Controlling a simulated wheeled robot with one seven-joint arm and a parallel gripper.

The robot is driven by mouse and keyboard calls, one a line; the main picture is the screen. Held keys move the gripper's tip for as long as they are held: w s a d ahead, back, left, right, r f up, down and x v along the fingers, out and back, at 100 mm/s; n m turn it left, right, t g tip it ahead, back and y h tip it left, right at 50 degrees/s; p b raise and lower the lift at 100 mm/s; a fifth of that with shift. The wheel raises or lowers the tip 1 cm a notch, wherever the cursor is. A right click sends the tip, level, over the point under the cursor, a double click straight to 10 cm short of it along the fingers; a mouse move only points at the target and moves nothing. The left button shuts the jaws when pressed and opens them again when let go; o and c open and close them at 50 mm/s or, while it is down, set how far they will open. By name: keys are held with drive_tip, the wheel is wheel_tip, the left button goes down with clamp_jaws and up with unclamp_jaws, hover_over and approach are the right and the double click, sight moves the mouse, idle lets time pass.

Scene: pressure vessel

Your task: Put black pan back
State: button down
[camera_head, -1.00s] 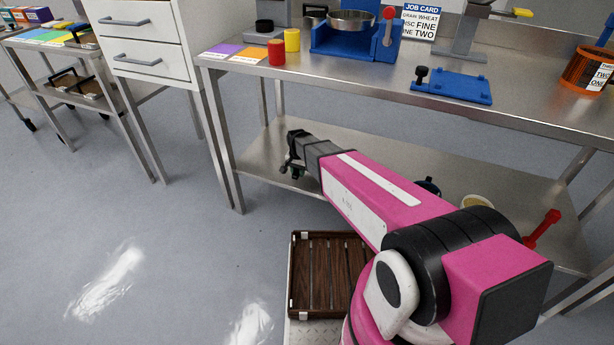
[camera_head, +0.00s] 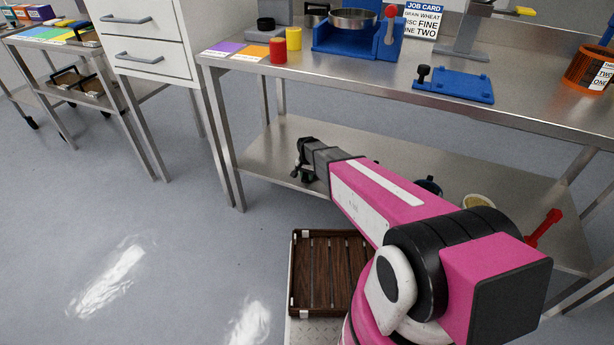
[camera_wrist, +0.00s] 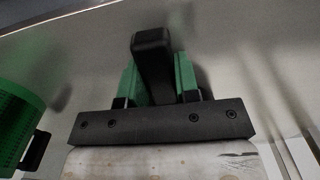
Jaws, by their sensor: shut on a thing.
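My gripper (camera_head: 300,172) is over the lower steel shelf near its left end, under the workbench top. In the wrist view its green fingers (camera_wrist: 157,80) are shut on a black thing (camera_wrist: 150,48) with a blunt, rounded end, which I take to be part of the black pan. The rest of its shape is hidden. In the head view the held thing is small and dark and merges with the gripper. A green perforated cylinder (camera_wrist: 18,125) with a black tab shows at the left of the wrist view.
The lower shelf (camera_head: 270,150) is bare at left; a blue-black round item (camera_head: 428,186), a yellowish bowl (camera_head: 479,201) and a red-handled thing (camera_head: 544,228) are at right. Bench legs (camera_head: 230,160) stand close by. A brown slatted crate (camera_head: 328,272) is below. The bench top (camera_head: 340,72) carries equipment.

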drive_tip(key=shift+f, duration=0.15)
drive_tip(key=c, duration=0.8)
unclamp_jaws()
drive_tip(key=shift+c, duration=0.2)
wheel_tip(320, 180, up, 12)
drive_tip(key=s+d+r+n, duration=0.2)
drive_tip(key=s+d+r, duration=0.3)
drive_tip(key=s+d, duration=0.5)
drive_tip(key=s+d+r+n, duration=0.2)
drive_tip(key=s+d+r, duration=0.3)
drive_tip(key=s+d, duration=0.5)
drive_tip(key=shift+s, duration=0.85)
drive_tip(key=shift+d, duration=0.1)
